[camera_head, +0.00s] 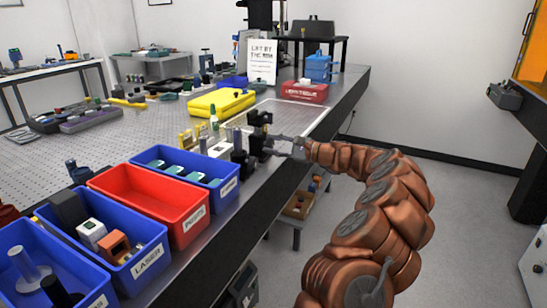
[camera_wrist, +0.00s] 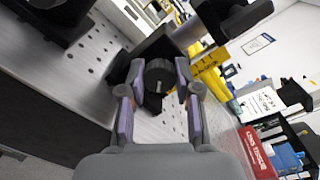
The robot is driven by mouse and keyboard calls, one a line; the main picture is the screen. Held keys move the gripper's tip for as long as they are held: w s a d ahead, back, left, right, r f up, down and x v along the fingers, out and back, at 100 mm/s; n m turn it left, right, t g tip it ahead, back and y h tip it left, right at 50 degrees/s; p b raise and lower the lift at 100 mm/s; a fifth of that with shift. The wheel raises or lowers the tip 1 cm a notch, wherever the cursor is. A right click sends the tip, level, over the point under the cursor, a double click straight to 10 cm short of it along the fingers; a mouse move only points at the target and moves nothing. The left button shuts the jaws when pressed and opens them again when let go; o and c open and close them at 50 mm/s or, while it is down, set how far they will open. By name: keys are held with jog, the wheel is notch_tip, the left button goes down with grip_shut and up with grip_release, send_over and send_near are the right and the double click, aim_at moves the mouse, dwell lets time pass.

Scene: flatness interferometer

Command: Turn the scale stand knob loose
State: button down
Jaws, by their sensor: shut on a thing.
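The scale stand knob (camera_wrist: 158,76) is a dark round knob on a black stand, seen in the wrist view between the two fingers. My gripper (camera_wrist: 157,85) is shut on the knob, with one finger on each side. In the head view my gripper (camera_head: 275,146) reaches from the right to the black stand (camera_head: 258,128) near the table's right edge. The knob itself is too small and hidden to make out in the head view.
Blue bins and a red bin (camera_head: 155,200) line the table's near edge, left of my gripper. A yellow case (camera_head: 221,103) lies behind the stand. A red box (camera_head: 304,92) and a sign (camera_head: 262,61) stand farther back. The perforated table (camera_head: 60,160) has free room at left.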

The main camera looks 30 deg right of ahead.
jog(key=n+b, duration=0.3)
jog(key=b, duration=0.1)
jog(key=f+n+b, duration=0.1)
jog(key=n+b, duration=0.2)
jog(key=b, duration=0.1)
jog(key=shift+a, duration=0.1)
jog(key=n+b, duration=0.2)
jog(key=b, duration=0.1)
jog(key=shift+r+n, duration=0.25)
jog(key=shift+n, duration=0.05)
jog(key=shift+n+b, duration=0.3)
jog(key=c, duration=0.8)
grip_release()
jog(key=shift+r, duration=0.1)
jog(key=v, duration=1.2)
jog(key=shift+a+r, duration=0.1)
